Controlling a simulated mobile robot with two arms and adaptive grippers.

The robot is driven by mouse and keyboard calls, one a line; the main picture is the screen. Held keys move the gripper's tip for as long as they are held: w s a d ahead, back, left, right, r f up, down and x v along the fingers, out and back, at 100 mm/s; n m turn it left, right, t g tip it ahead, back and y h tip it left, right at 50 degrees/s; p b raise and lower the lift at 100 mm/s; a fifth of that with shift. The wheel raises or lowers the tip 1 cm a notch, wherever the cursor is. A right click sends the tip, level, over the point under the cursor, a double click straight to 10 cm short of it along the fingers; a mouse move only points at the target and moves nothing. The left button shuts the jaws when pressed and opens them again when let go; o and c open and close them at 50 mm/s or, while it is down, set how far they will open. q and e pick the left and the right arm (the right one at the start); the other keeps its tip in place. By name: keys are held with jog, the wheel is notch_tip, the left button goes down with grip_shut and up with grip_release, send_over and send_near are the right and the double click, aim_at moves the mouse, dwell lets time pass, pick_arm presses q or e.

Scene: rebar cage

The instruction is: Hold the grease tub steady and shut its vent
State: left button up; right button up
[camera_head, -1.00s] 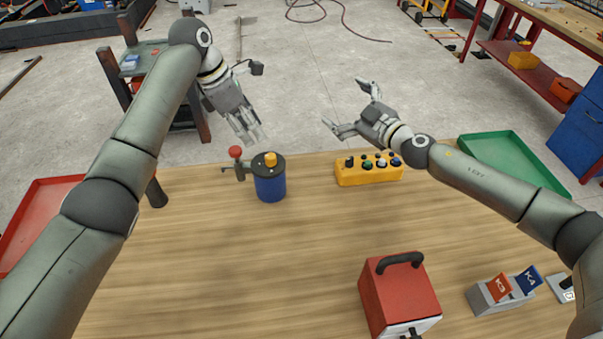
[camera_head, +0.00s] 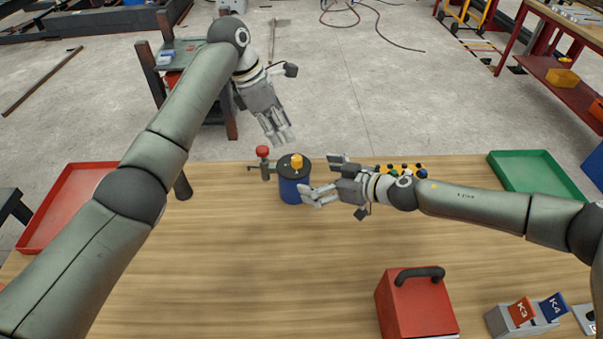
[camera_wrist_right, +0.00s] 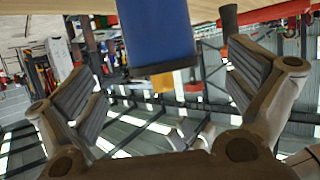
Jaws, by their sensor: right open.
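The grease tub (camera_head: 294,188) is a blue cylinder with a black lid and a yellow knob (camera_head: 296,161) on top. It stands upright near the table's far edge. A bracket with a red knob (camera_head: 262,152) is at its left side. My right gripper (camera_head: 321,178) is open just right of the tub, its fingers pointing at it. In the right wrist view the tub (camera_wrist_right: 158,35) appears upside down between the spread fingers, with no clear contact. My left gripper (camera_head: 284,137) hangs above and behind the tub, apart from it; its finger gap is unclear.
A yellow button box (camera_head: 418,168) is mostly hidden behind my right arm. A red case (camera_head: 418,305) with a black handle stands front right, beside a holder with K3 and K4 cards (camera_head: 524,315). A red tray (camera_head: 68,205) lies left, a green tray (camera_head: 540,175) right. The table's middle is clear.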

aim_at(293, 173)
jog(key=x, duration=0.8)
jog(key=shift+w+a+f, duration=0.15)
